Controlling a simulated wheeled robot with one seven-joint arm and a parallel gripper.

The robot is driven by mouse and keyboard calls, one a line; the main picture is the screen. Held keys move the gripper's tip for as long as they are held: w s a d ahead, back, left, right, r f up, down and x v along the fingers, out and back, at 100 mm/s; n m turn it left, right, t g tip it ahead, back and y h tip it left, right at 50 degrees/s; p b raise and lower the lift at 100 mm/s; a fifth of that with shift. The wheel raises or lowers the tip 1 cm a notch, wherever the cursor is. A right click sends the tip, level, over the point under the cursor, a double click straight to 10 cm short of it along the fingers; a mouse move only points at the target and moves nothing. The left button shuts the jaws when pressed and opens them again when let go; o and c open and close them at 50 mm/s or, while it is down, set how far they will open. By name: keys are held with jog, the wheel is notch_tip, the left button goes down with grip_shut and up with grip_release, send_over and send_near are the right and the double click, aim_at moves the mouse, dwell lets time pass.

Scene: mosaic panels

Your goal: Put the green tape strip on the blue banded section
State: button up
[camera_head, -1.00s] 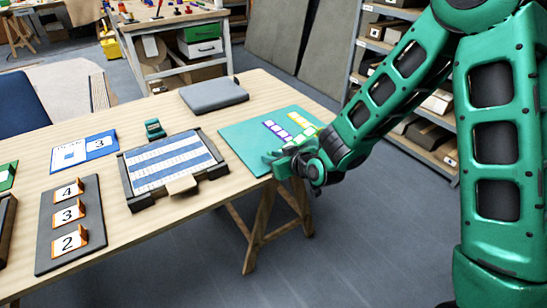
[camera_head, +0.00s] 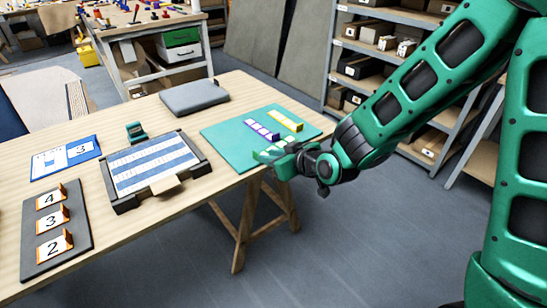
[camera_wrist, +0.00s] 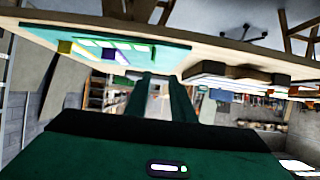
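The green tape strip (camera_head: 276,151) lies on the teal mat (camera_head: 226,134), close beside my gripper (camera_head: 264,158) at the mat's front right edge. The gripper partly covers that area. In the wrist view my gripper's fingers (camera_wrist: 160,80) stand apart with nothing visible between them, so it looks open. I cannot tell whether a finger touches the strip. The blue banded section (camera_head: 150,166) is a dark-framed panel with blue and white bands, left of the mat. Nothing lies on its bands.
A purple strip (camera_head: 262,131) and a yellow strip (camera_head: 286,121) lie on the mat. A grey case (camera_head: 194,97) and a small green object (camera_head: 136,132) sit farther back. A number board (camera_head: 56,230) and a blue card (camera_head: 66,157) are at the left.

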jog(key=shift+s+d+r, duration=0.15)
jog(key=shift+s+d, duration=0.05)
jog(key=shift+d, duration=0.15)
jog(key=s+d+r+m+g+h, duration=0.1)
jog(key=s+d+m+g+h, duration=0.2)
jog(key=d, duration=1.2)
jog(key=s+d+r+m+g+h, duration=0.1)
jog(key=s+d+m+h, duration=0.3)
jog(key=d, duration=1.1)
jog(key=s+d+r+m+g, duration=0.2)
jog(key=s+d, duration=0.3)
jog(key=s, duration=0.4)
jog(key=s+d+r+m+g+h, duration=0.1)
jog(key=s+d+m+g, duration=0.1)
jog(key=s+d, duration=0.4)
jog(key=s+m, duration=0.1)
jog(key=s, duration=0.2)
jog(key=shift+d+r+h, duration=0.25)
jog(key=shift+r+h, duration=0.05)
jog(key=shift+r, duration=0.05)
jog(key=shift+o, duration=0.7)
jog(key=s+r+m+g, duration=0.1)
jog(key=s+m, duration=0.1)
jog(key=s, duration=0.4)
jog(key=shift+s+d+g+y, duration=0.2)
jog(key=shift+s+g+y, duration=0.1)
jog(key=shift+s+y, duration=0.1)
jog(key=shift+s+r, duration=0.1)
jog(key=shift+s, duration=0.05)
